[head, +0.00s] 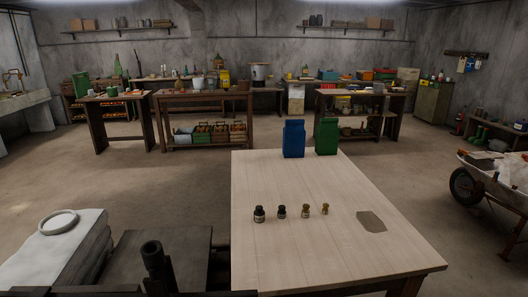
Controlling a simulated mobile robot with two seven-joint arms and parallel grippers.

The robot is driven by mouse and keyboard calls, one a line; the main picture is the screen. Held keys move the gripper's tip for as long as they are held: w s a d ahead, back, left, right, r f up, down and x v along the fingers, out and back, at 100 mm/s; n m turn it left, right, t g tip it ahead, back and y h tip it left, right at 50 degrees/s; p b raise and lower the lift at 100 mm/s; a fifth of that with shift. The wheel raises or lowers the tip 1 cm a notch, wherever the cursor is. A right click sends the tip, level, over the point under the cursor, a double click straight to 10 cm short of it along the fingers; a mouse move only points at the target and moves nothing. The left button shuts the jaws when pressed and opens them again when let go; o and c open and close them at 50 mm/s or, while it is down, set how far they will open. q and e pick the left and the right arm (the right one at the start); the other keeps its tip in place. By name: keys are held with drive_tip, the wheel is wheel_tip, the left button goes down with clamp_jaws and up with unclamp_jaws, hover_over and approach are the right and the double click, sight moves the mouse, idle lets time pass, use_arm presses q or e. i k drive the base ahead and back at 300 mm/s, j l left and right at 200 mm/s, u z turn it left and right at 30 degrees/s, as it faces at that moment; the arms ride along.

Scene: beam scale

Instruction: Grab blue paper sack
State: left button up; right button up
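The blue paper sack (293,140) stands upright at the far edge of the light wooden table (300,252). A green paper sack (327,137) stands upright just to its right, with a narrow gap between them. Neither of my grippers shows in the head view, and nothing touches the blue sack.
Several small weights stand in a row mid-table, two dark (259,214) and two brass (306,211). A flat grey patch (371,221) lies to their right. A wheelbarrow (497,180) stands right of the table. White sacks (62,248) bearing a ring (58,222) are at lower left.

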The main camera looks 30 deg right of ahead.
sight(294, 140)
drive_tip(key=k+l+z, duration=0.25)
drive_tip(key=z, duration=0.25)
drive_tip(key=l+z, duration=0.2)
drive_tip(key=z, duration=0.2)
drive_tip(key=l+z, duration=0.2)
drive_tip(key=z, duration=0.15)
drive_tip(key=l+z, duration=0.2)
drive_tip(key=z, duration=0.2)
drive_tip(key=l+z, duration=0.2)
drive_tip(key=z, duration=0.2)
drive_tip(key=i+l+z, duration=0.2)
drive_tip(key=z, duration=0.2)
drive_tip(key=i+l+z, duration=0.1)
drive_tip(key=z, duration=0.3)
drive_tip(key=i+l, duration=0.1)
drive_tip(key=i, duration=1.2)
drive_tip(key=i+l+u, duration=0.15)
drive_tip(key=i, duration=0.5)
drive_tip(key=i+l+u, duration=0.1)
drive_tip(key=i, duration=0.55)
drive_tip(key=i+u, duration=0.9)
drive_tip(key=u, duration=0.2)
drive_tip(key=i+j+u, duration=0.15)
drive_tip(key=i+u, duration=0.25)
drive_tip(key=i, duration=0.15)
drive_tip(key=i+u, duration=0.35)
drive_tip(key=i, duration=0.15)
